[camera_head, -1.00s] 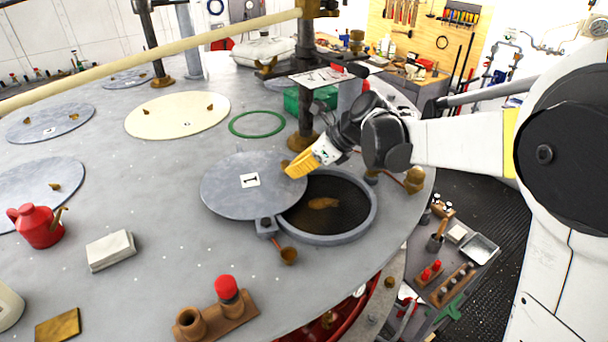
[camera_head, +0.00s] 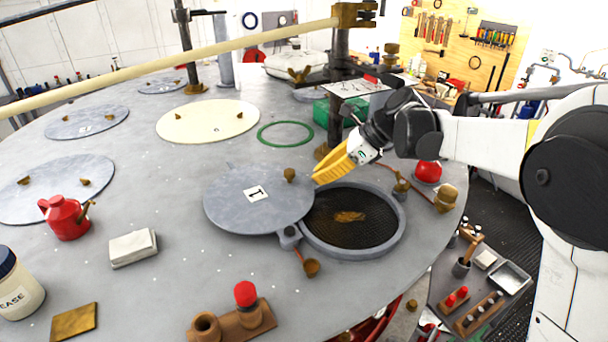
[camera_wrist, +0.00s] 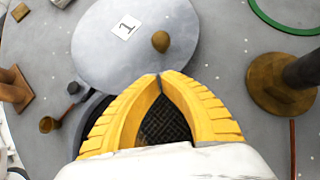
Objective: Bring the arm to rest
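The grey round lid (camera_head: 235,210) bears a white label with a 1 and has a brass knob (camera_head: 289,175). It lies swung to the left of a round hatch opening (camera_head: 350,240) and overlaps only its left edge. A mesh with a brownish patch shows inside. My gripper (camera_head: 316,182), with yellow fingers, is above the opening's far left rim, just right of the knob and apart from it. In the wrist view its fingertips (camera_wrist: 160,76) meet with nothing between them. The lid (camera_wrist: 100,60) and knob (camera_wrist: 160,42) show beyond the tips.
A dark post (camera_head: 338,110) with a crossbar stands behind my gripper. A brass fitting (camera_head: 445,198) and red knob (camera_head: 428,172) are right of the hatch. A green ring (camera_head: 286,134) lies behind. A red oil can (camera_head: 66,217) stands at left.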

